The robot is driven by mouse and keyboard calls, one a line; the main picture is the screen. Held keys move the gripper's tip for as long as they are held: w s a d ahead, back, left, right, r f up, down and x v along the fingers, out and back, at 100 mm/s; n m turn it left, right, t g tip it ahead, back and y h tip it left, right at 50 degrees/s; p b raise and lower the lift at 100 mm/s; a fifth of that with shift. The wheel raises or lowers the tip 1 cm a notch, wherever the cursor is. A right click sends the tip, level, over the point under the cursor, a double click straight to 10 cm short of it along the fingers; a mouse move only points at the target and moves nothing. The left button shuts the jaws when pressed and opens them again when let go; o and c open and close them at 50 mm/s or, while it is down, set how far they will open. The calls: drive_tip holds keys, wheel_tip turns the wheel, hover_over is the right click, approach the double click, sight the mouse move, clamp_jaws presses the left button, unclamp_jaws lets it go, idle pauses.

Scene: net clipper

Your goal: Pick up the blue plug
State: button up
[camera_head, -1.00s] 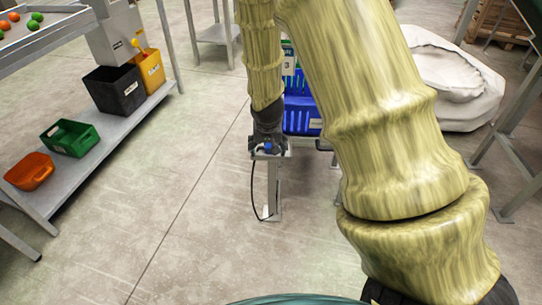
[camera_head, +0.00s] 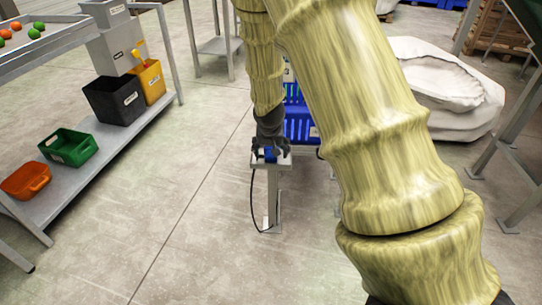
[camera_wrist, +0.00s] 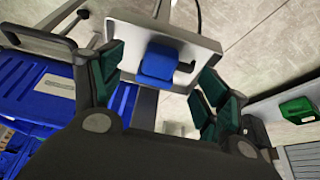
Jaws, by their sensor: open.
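The blue plug (camera_wrist: 158,62) sits on a small light-grey plate (camera_wrist: 122,30) on top of a post, between the fingers of my gripper in the wrist view. My gripper (camera_wrist: 160,85) is open, with a green-padded finger on each side of the plug, apart from it. In the head view my gripper (camera_head: 270,150) is just over the post top, and the blue plug (camera_head: 269,155) is partly hidden by the fingers. A black cable (camera_head: 252,205) hangs down from the plate along the post.
Blue crates (camera_head: 302,124) stand right behind the post. On the left, a shelf (camera_head: 75,180) holds an orange bin (camera_head: 24,181), a green bin (camera_head: 68,147), a black bin (camera_head: 113,97) and a yellow bin (camera_head: 151,80). The floor between is clear.

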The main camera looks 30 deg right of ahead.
sight(271, 154)
drive_tip(key=x, duration=0.4)
drive_tip(key=shift+w+d+f+b, duration=0.15)
drive_tip(key=shift+f+b, duration=0.15)
drive_tip(key=shift+b, duration=0.1)
drive_tip(key=c, duration=1.1)
